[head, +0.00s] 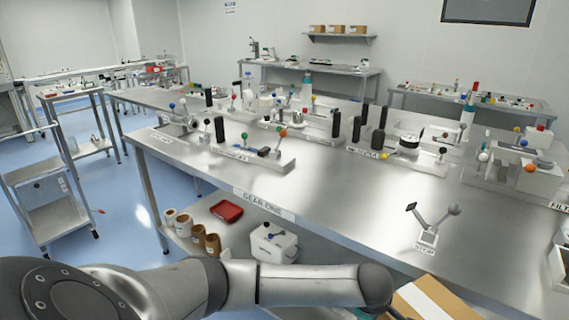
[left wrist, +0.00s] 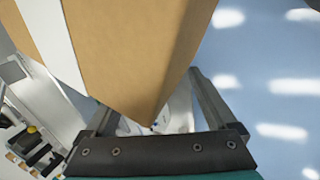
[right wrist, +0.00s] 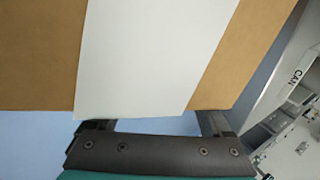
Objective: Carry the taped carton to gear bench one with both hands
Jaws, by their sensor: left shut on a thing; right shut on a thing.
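The taped carton (head: 402,309) is brown with a pale tape strip and shows at the bottom right of the head view, partly cut off by the frame. It fills the upper part of the left wrist view (left wrist: 140,50) and of the right wrist view (right wrist: 40,55). My left gripper (left wrist: 155,110) is shut on one part of the carton, and my right gripper (right wrist: 155,122) is shut on another.
Fixtures with coloured knobs (head: 255,150) line the back of the bench top. A steel cart (head: 55,215) stands left on blue floor.

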